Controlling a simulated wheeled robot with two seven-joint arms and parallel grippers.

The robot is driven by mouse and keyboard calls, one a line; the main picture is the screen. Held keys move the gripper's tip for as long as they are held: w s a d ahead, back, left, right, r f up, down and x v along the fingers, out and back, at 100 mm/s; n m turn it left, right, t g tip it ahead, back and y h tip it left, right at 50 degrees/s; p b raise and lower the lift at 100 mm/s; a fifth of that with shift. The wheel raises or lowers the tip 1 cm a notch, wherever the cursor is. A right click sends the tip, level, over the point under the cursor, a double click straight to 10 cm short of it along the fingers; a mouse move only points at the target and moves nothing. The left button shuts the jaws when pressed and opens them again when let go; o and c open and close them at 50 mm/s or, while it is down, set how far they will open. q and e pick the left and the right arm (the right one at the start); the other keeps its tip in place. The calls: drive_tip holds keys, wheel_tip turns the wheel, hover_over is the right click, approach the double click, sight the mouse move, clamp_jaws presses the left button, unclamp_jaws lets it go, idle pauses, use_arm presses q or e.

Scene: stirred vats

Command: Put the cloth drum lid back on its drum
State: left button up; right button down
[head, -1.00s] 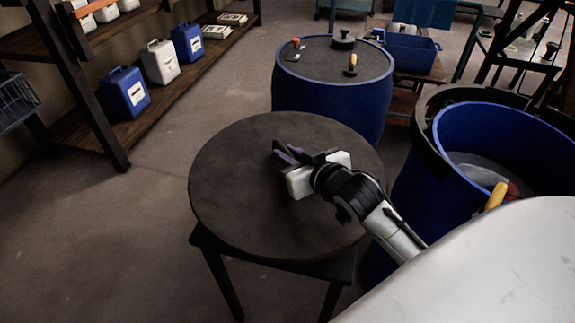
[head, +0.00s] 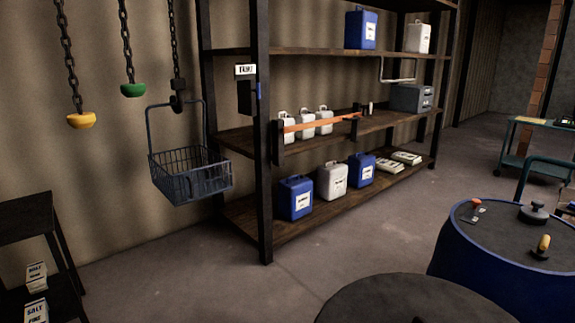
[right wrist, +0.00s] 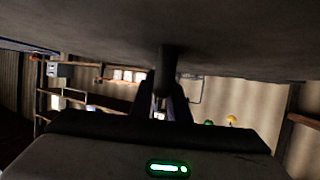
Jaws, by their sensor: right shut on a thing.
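The lid is a wide dark round disc (head: 415,303), cut off by the bottom edge of the head view. In the right wrist view the broad grey face of the lid (right wrist: 80,35) fills the top of the picture. A dark stem (right wrist: 166,65) stands out from that face. My right gripper (right wrist: 166,103) is shut on this stem; its fingers are dark and partly hidden behind the wrist housing. It is out of the head view, as is my left gripper. I cannot see an open drum now.
A blue drum (head: 462,260) with a dark top carrying a knob (head: 533,213) and a yellow handle (head: 542,245) stands at right. A shelf rack (head: 360,190) with jugs lines the wall. A wire basket (head: 190,178) hangs at left. The floor between (head: 215,265) is clear.

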drive_tip(key=s+a+r+n+g+y, duration=0.5)
drive_tip(key=s+a+r+n+y, duration=0.1)
drive_tip(key=s+n+y, duration=0.1)
drive_tip(key=shift+s+a+r+n, duration=0.25)
drive_tip(key=shift+s+r+n, duration=0.1)
drive_tip(key=shift+s, duration=0.1)
drive_tip(key=shift+w+r, duration=0.1)
drive_tip(key=shift+r, duration=0.05)
